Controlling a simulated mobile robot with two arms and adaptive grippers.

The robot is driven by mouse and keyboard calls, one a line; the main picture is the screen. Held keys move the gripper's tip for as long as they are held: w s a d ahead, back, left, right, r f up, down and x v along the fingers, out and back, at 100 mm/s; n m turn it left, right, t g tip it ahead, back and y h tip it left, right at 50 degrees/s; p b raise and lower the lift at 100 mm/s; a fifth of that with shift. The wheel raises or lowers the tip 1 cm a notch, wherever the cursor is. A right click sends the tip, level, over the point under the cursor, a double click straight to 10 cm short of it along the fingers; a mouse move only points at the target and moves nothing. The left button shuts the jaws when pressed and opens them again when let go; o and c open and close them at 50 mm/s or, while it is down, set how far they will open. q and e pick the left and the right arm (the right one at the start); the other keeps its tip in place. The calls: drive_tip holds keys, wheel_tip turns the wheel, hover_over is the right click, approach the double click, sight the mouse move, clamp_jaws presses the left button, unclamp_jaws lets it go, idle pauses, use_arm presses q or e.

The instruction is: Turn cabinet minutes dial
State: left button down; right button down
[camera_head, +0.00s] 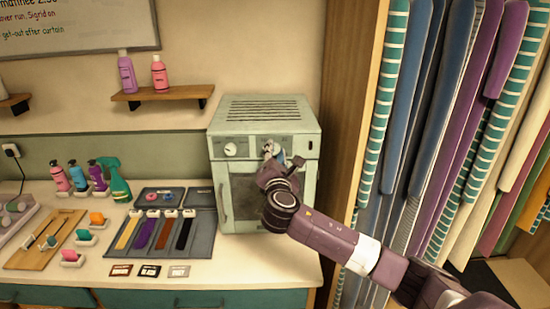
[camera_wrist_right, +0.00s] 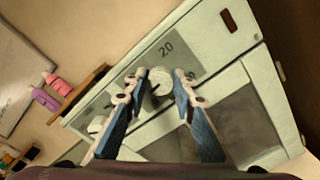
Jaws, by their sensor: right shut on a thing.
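The cabinet (camera_head: 222,190) is a pale green metal box with a vented top and a dark window, standing at the right end of the counter. Its minutes dial (camera_wrist_right: 160,84) is a round pale knob on a grey plate marked "20" in the right wrist view. My right gripper (camera_head: 268,150) reaches the cabinet's upper front panel and mostly hides this dial in the head view. In the right wrist view its two blue fingers (camera_wrist_right: 160,88) are on either side of the dial, shut on it. My left gripper is out of view.
Another white dial (camera_head: 231,149) sits left on the panel. Left on the counter are a dark tray (camera_head: 203,240) with coloured strips, several bottles (camera_head: 118,180) and a wooden board (camera_head: 30,255).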

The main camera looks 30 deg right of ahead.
drive_tip(key=m+b, duration=0.2)
drive_tip(key=m, duration=0.3)
drive_tip(key=m+b, duration=0.3)
drive_tip(key=m, duration=0.3)
drive_tip(key=f+m+b, duration=0.1)
drive_tip(key=m+b, duration=0.2)
drive_tip(key=m, duration=0.3)
drive_tip(key=m+b, duration=0.1)
drive_tip(key=m, duration=0.3)
drive_tip(key=shift+a, duration=0.1)
drive_tip(key=m+b, duration=0.1)
drive_tip(key=m, duration=0.4)
drive_tip(key=shift+m, duration=0.4)
drive_tip(key=c, duration=1.6)
unclamp_jaws()
drive_tip(key=shift+r, duration=0.1)
